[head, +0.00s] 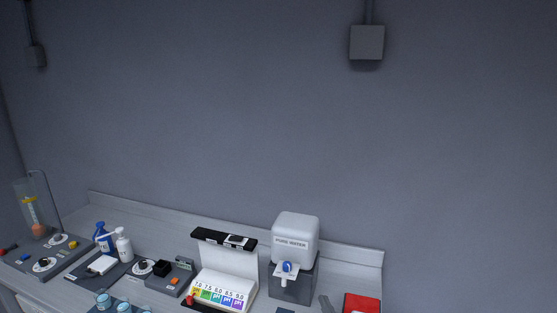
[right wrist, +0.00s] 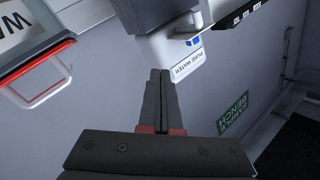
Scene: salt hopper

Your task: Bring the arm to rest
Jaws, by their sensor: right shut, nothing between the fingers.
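The white dispenser (right wrist: 184,62) appears there beyond the fingertips; I cannot tell the exact gap. The rest of my right arm is out of the head view. My left gripper is not in view.
A red item (head: 361,303) lies at the bench's right end. A pH colour chart (head: 222,292) stands left of the dispenser. Bottles (head: 124,245), control panels and a clear cylinder (head: 33,208) fill the left side. The wall above the bench is clear except for grey boxes (head: 367,42).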

